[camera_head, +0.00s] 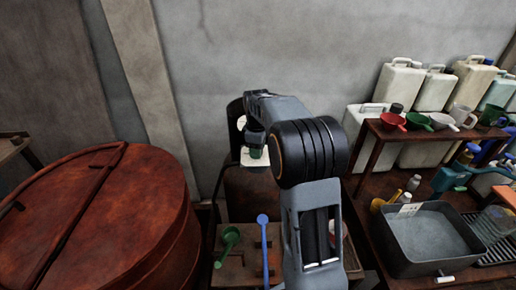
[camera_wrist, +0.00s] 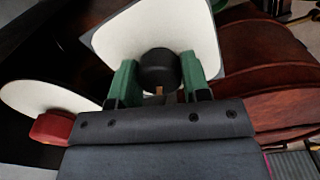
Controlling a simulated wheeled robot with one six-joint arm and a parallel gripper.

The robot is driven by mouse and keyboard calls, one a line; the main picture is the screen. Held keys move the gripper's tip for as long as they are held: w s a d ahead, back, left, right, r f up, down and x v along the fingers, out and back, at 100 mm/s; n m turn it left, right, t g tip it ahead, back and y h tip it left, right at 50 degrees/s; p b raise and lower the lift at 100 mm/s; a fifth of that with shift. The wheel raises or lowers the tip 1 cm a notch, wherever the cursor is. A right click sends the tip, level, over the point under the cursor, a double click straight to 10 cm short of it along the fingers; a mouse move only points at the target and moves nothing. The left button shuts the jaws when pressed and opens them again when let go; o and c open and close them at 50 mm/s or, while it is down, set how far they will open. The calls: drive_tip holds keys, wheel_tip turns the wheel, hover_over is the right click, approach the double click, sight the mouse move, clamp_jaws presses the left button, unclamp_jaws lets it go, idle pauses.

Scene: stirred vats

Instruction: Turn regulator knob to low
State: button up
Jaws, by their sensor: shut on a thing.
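The regulator knob (camera_wrist: 158,72) is round and black, in front of a white square plate (camera_wrist: 112,42) in the wrist view. A small tan mark shows at the knob's lower edge. My gripper (camera_wrist: 159,64) has its two green fingers on either side of the knob, shut on it. In the head view my gripper (camera_head: 256,150) is at the dark panel by the wall, in front of the white plate (camera_head: 247,159). There my arm hides the knob. I cannot read any low marking on the plate.
A red part (camera_wrist: 62,128) with a white disc (camera_wrist: 40,97) sits left of my gripper in the wrist view. A large rusty-red lidded vat (camera_head: 95,215) stands left. A low bench (camera_head: 240,273) holds a green scoop (camera_head: 229,240) and a blue stick (camera_head: 263,235). A grey basin (camera_head: 430,238) is right.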

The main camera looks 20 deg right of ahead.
drive_tip(key=m, duration=0.6)
drive_tip(key=m+p, duration=0.1)
drive_tip(key=m, duration=0.5)
drive_tip(key=shift+a, duration=0.1)
idle(0.6)
drive_tip(key=o, duration=0.9)
drive_tip(key=r, duration=1.3)
drive_tip(key=shift+a+r+b, duration=0.2)
drive_tip(key=shift+r+b, duration=0.15)
drive_tip(key=shift+r, duration=0.05)
